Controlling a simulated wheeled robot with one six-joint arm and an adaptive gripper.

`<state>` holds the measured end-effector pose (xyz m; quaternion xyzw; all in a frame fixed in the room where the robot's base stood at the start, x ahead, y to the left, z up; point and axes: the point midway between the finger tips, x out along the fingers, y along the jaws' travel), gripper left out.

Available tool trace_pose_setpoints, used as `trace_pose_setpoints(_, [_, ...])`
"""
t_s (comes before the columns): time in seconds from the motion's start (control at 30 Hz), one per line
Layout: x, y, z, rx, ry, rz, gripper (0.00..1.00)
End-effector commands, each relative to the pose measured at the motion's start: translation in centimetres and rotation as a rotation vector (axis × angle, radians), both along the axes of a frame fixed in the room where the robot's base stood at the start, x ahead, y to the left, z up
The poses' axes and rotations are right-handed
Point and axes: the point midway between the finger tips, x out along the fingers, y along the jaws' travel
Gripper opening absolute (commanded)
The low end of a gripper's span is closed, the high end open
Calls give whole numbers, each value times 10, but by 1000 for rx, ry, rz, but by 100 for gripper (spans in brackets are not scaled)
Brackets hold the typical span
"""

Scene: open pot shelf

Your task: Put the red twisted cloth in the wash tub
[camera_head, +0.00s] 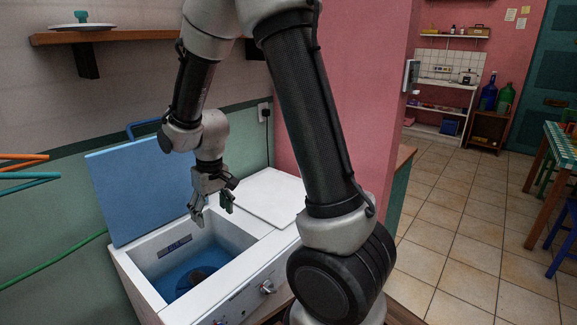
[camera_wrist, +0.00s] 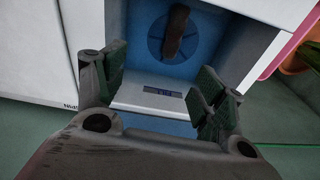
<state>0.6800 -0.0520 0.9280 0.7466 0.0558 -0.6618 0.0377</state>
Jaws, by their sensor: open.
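The wash tub (camera_head: 150,245) is a white, open-topped washer with a blue inside. A dark reddish-brown elongated thing (camera_wrist: 176,33), perhaps the twisted cloth, lies on the round blue disc at the tub's bottom. It shows as a dark shape in the head view (camera_head: 198,277). My gripper (camera_head: 212,209) is above the tub's opening, fingers pointing down, open and empty. In the wrist view its fingers (camera_wrist: 160,88) are spread apart, with the dark thing beyond them and not touching. No other red cloth shows clearly.
The tub's blue lid (camera_head: 140,190) stands raised at the back left. A closed white cover (camera_head: 268,197) lies right of the opening. A wooden shelf (camera_head: 110,36) with a plate hangs above.

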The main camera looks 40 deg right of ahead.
Motion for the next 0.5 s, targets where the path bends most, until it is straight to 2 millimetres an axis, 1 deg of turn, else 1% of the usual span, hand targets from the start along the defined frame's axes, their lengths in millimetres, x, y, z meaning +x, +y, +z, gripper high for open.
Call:
trace_pose_setpoints(0.03, [-8,-10,27,5,-28,-12,70])
trace_pose_setpoints(0.07, [-15,-15,40,6,-38,-19,70])
trace_pose_setpoints(0.1, [-25,-23,58,8,-53,-27,70])
trace_pose_setpoints(0.17, [-41,-33,82,11,-76,-39,70])
trace_pose_setpoints(0.2, [-52,-40,97,12,-90,-46,70])
trace_pose_setpoints(0.27, [-71,-50,117,13,-111,-58,70])
trace_pose_setpoints(0.3, [-85,-57,130,13,-126,-66,70])
trace_pose_setpoints(0.37, [-106,-65,146,13,-148,-79,70])
trace_pose_setpoints(0.4, [-120,-71,156,12,-163,-88,70])
trace_pose_setpoints(0.5, [-155,-82,174,10,-198,-105,70])
